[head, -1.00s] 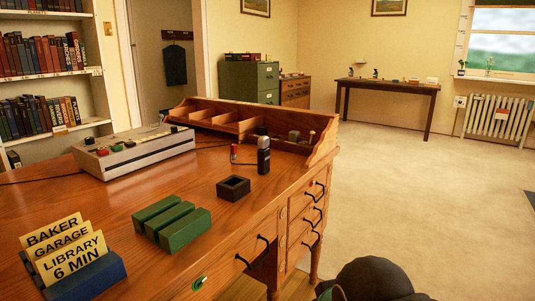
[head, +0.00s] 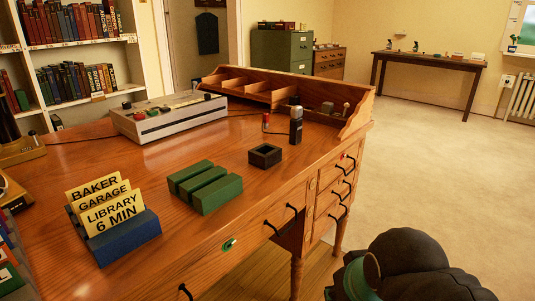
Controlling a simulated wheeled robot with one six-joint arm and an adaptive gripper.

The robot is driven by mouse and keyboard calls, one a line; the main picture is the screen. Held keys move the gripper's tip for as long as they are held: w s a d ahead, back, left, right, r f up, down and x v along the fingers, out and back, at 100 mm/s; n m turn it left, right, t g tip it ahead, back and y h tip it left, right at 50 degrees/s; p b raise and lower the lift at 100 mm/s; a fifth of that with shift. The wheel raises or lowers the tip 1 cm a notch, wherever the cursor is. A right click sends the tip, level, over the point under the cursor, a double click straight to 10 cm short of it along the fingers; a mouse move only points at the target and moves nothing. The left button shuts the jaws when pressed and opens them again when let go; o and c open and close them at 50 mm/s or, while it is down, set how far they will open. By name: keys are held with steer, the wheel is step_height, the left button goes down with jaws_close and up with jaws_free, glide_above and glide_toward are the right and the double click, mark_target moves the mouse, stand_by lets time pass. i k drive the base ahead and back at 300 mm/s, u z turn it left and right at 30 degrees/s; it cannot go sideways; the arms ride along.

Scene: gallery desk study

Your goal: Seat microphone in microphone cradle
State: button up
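The microphone (head: 296,128) looks like a dark upright cylinder with a lighter grey band. It stands on the wooden desk (head: 180,250) near the right end, in front of the low back shelf. A small black square holder with an open hollow top, which looks like the microphone cradle (head: 265,155), sits on the desk just in front and to the left of the microphone. The two are apart, and the cradle looks empty. A dark rounded part of my arm shows at the bottom right, beyond the desk's front edge. My gripper's fingers do not show.
A green ridged block (head: 205,187) and a blue card holder (head: 120,238) with yellow cards stand left of the cradle. A grey control box (head: 168,118) is behind them. Drawers with black handles (head: 292,210) line the desk front. Open floor (head: 450,160) lies to the right.

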mark_target(264, 156)
steer(key=z, duration=0.8)
steer(key=i, duration=0.7)
